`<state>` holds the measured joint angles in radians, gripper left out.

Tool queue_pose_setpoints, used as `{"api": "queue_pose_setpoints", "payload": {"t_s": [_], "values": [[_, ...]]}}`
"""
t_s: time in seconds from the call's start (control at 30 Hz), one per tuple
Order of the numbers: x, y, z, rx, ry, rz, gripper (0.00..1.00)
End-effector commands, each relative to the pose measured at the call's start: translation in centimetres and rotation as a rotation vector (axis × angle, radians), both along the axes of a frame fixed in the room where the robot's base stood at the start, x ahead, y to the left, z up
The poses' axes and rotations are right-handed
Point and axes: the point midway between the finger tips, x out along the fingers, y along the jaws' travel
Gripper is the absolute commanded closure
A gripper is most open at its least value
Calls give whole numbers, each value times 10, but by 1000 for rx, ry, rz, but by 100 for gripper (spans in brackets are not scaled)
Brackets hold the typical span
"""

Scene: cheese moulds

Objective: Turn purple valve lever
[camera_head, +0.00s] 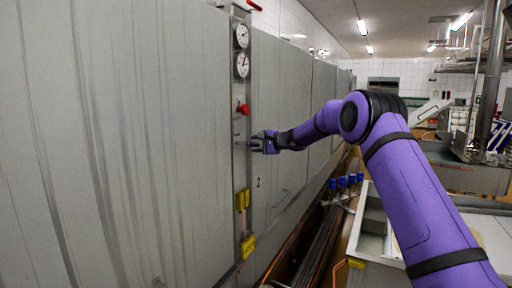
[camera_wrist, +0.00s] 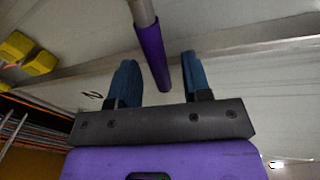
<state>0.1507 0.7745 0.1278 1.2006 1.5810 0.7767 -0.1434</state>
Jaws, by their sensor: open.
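The valve lever has a purple grip (camera_wrist: 152,57) on a grey shaft (camera_wrist: 143,13) and reaches down from the top of the wrist view. Its purple end lies between the two blue fingers of my gripper (camera_wrist: 160,68), with a visible gap to each finger. The fingers are open and hold nothing. In the head view my gripper (camera_head: 258,142) is at the narrow valve panel (camera_head: 241,165), beside a small grey stub (camera_head: 240,143). The lever's purple part cannot be told apart there from my purple gripper.
The panel carries two round gauges (camera_head: 242,50), a red knob (camera_head: 243,108) above my gripper and yellow tags (camera_head: 243,199) below it. Large grey wall panels (camera_head: 130,150) flank it. Pipes (camera_head: 320,240) and blue-topped fittings (camera_head: 343,183) lie low to the right.

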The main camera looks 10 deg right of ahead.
Motion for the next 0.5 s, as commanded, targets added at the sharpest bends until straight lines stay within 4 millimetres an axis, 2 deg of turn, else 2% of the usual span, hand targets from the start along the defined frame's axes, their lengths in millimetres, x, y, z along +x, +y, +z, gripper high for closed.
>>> {"api": "queue_pose_setpoints", "payload": {"t_s": [0.3,0.37,0.5], "values": [[2,2,-1,0,0,0,56],[2,2,-1,0,0,0,67],[2,2,-1,0,0,0,99]]}}
